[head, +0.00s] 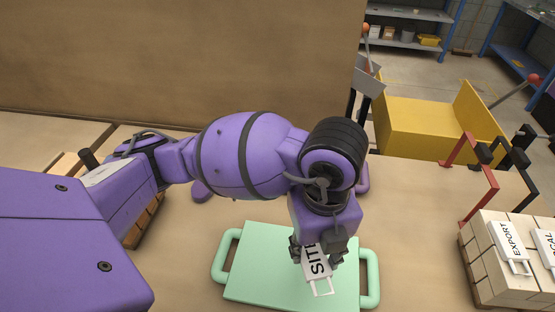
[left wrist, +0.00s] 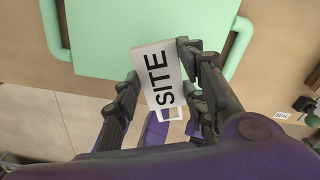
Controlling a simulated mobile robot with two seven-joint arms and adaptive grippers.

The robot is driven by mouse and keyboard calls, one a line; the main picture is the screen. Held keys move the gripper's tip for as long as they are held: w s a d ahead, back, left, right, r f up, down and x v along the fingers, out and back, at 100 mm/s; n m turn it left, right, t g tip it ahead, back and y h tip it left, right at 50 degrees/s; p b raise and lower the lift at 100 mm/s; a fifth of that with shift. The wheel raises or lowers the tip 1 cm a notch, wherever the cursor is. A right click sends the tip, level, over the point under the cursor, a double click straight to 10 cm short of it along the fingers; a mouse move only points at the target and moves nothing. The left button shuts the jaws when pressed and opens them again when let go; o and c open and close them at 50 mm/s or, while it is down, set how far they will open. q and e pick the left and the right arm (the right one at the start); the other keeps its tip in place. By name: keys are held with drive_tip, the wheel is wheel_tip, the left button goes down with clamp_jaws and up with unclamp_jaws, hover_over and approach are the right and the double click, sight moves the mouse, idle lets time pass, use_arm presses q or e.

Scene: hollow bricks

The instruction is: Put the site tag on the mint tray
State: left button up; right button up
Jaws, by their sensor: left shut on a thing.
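The site tag (head: 317,262) is a white plate with black letters "SITE" and a loop handle at its lower end. My left gripper (head: 320,246) is shut on it and holds it over the mint tray (head: 260,262). In the left wrist view, the tag (left wrist: 158,75) sits between the two fingers of the gripper (left wrist: 158,80), tilted a little. The tray's edge (left wrist: 110,40) shows behind it, with a handle at each side. I cannot tell whether the tag touches the tray. My right gripper is not in view.
At the right, a stack of pale bricks (head: 490,270) bears an export tag (head: 510,245) and another white tag (head: 546,246). A red and black frame (head: 470,180) stands behind it. A yellow bin (head: 425,125) is at the back. The table between tray and bricks is clear.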

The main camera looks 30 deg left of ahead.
use_arm(q)
drive_tip(key=a+f, duration=0.1)
drive_tip(key=w+a+f, duration=0.1)
drive_tip(key=f, duration=0.1)
drive_tip(key=w+a+f, duration=0.1)
drive_tip(key=a+f, duration=0.1)
drive_tip(key=shift+w+a+f+b, duration=0.1)
drive_tip(key=shift+w+f+b, duration=0.1)
drive_tip(key=shift+f+b, duration=0.1)
drive_tip(key=shift+a+f, duration=0.1)
drive_tip(key=shift+f, duration=1.45)
drive_tip(key=shift+f, duration=0.15)
drive_tip(key=o, duration=1.2)
drive_tip(key=shift+c, duration=0.2)
wheel_tip(320, 180, up, 12)
drive_tip(key=p, duration=0.1)
drive_tip(key=shift+r, duration=0.2)
